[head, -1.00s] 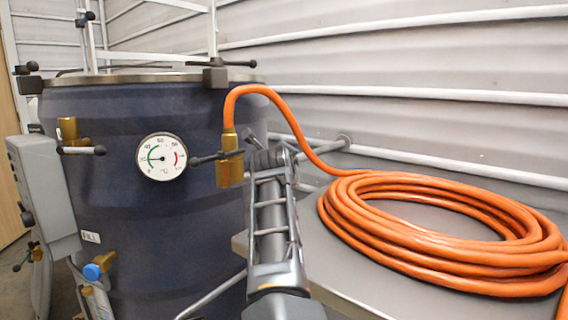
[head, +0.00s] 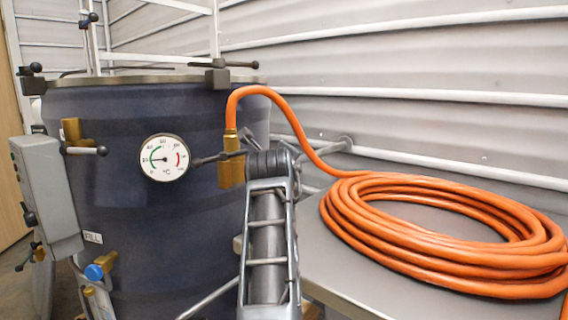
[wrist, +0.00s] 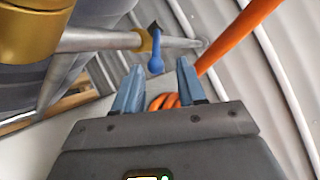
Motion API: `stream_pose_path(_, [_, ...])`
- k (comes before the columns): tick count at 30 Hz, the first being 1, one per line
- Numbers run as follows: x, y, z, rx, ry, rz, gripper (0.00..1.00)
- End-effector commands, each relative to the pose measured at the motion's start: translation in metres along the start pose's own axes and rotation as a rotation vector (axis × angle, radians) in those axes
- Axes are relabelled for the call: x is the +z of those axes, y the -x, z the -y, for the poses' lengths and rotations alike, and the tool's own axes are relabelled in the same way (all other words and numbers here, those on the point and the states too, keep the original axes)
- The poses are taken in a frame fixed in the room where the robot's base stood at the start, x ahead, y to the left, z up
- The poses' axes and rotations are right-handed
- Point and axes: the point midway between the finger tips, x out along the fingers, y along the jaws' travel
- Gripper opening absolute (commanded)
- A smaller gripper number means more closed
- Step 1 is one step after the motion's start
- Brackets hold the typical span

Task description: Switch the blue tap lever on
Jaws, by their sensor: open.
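In the wrist view, a blue lever (wrist: 155,52) hangs from a brass fitting (wrist: 143,41) on a grey pipe (wrist: 95,40). Its rounded end points down toward the gap between my fingers. My gripper (wrist: 158,88) is open and empty, with its two blue-grey fingertips short of the lever; I see no contact. In the head view my arm hides the gripper and this lever. A blue knob (head: 94,272) on a brass valve shows at lower left in the head view; I cannot tell any link to the lever.
A dark blue drum (head: 120,220) with a dial gauge (head: 164,158) stands at left. An orange hose (head: 440,190) lies coiled on a grey table (head: 420,245) at right and runs to a brass fitting (head: 231,165) on the drum. A corrugated wall (head: 420,60) closes the back.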

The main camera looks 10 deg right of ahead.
Motion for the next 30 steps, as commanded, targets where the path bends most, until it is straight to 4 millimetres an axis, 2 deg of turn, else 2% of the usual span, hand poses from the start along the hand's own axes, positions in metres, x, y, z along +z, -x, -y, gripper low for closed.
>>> stream_pose_path(5, [0.0,0.014,0.0,0.0,0.0,0.001,0.4])
stream_pose_path(14, [0.0,0.016,0.0,0.0,0.001,0.0,0.4])
stream_pose_path(18, [-0.001,0.014,0.004,0.009,0.014,-0.001,0.28])
stream_pose_path(27, [-0.005,-0.001,0.037,0.127,0.211,0.036,0.0])
stream_pose_path(30, [-0.007,-0.004,0.045,0.168,0.287,0.06,0.0])
